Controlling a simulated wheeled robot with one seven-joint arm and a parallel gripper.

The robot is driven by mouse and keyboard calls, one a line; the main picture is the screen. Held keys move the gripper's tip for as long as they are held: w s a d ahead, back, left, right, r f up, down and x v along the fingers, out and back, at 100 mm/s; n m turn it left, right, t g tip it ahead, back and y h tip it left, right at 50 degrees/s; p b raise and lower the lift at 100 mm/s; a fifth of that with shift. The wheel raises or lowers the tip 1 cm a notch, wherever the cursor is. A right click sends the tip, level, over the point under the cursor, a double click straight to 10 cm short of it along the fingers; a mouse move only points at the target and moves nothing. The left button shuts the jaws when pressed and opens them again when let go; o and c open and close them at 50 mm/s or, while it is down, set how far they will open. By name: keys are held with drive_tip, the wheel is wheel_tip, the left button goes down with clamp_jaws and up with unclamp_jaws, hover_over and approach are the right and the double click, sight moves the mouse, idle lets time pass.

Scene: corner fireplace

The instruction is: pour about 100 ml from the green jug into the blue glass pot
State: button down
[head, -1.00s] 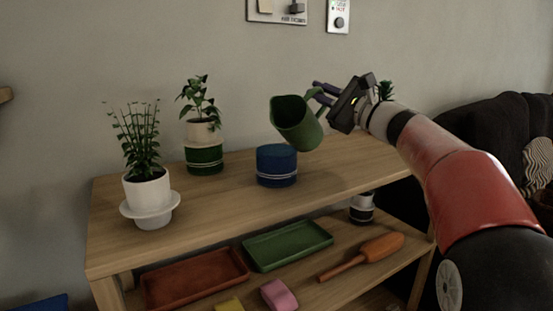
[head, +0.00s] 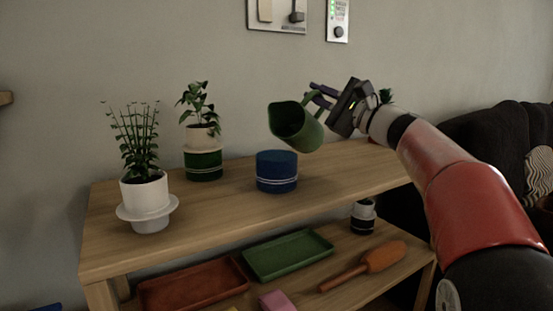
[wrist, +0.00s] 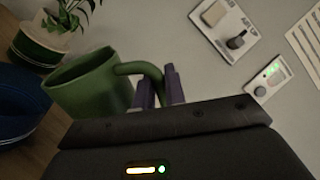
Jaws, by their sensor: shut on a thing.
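The green jug (head: 297,127) is tilted, its mouth facing left and toward the head camera, above and slightly right of the blue glass pot (head: 277,172). My gripper (head: 318,95) is shut on the jug's handle. In the wrist view the jug (wrist: 88,88) hangs by its handle from the purple fingers (wrist: 158,90). The blue pot stands upright on the shelf top, and part of it shows at the left edge of the wrist view (wrist: 20,100). No stream of liquid shows, and the level inside the jug and pot cannot be seen.
A plant in a white pot (head: 146,196) and a plant in a green-and-cream pot (head: 203,160) stand left of the blue pot on the wooden shelf (head: 225,215). Trays (head: 290,254) and an orange-handled tool (head: 384,257) lie on the lower shelf. A dark sofa (head: 480,130) stands at right.

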drive_tip(key=shift+s+a+r+n+g+y+b, duration=0.15)
drive_tip(key=shift+s+a+r+n+y+b, duration=0.2)
drive_tip(key=shift+n, duration=0.3)
drive_tip(key=shift+s+a+r+n+g+y+b, duration=0.15)
drive_tip(key=shift+s+r+n+b, duration=0.25)
drive_tip(key=shift+n, duration=0.25)
idle(1.5)
drive_tip(key=w+m+p, duration=0.1)
drive_tip(key=m, duration=0.1)
drive_tip(key=w+d+f+m+t+h+p, duration=0.1)
drive_tip(key=m+p, duration=0.1)
drive_tip(key=f+m+h+p, duration=0.1)
drive_tip(key=shift+w+d+f+m+t, duration=0.15)
drive_tip(key=shift+w+d+m+t, duration=0.15)
drive_tip(key=shift+w+m, duration=0.1)
drive_tip(key=shift+f, duration=0.3)
drive_tip(key=shift+w+d+f+m+h+p, duration=0.1)
drive_tip(key=shift+w+f+m+h+p, duration=0.25)
drive_tip(key=shift+m, duration=0.25)
drive_tip(key=shift+m+p, duration=0.3)
drive_tip(key=shift+p, duration=0.15)
drive_tip(key=shift+w+d+f, duration=0.1)
drive_tip(key=shift+w+f, duration=0.05)
drive_tip(key=shift+f, duration=0.05)
drive_tip(key=shift+w+r+m+p, duration=0.1)
drive_tip(key=shift+m+p, duration=0.3)
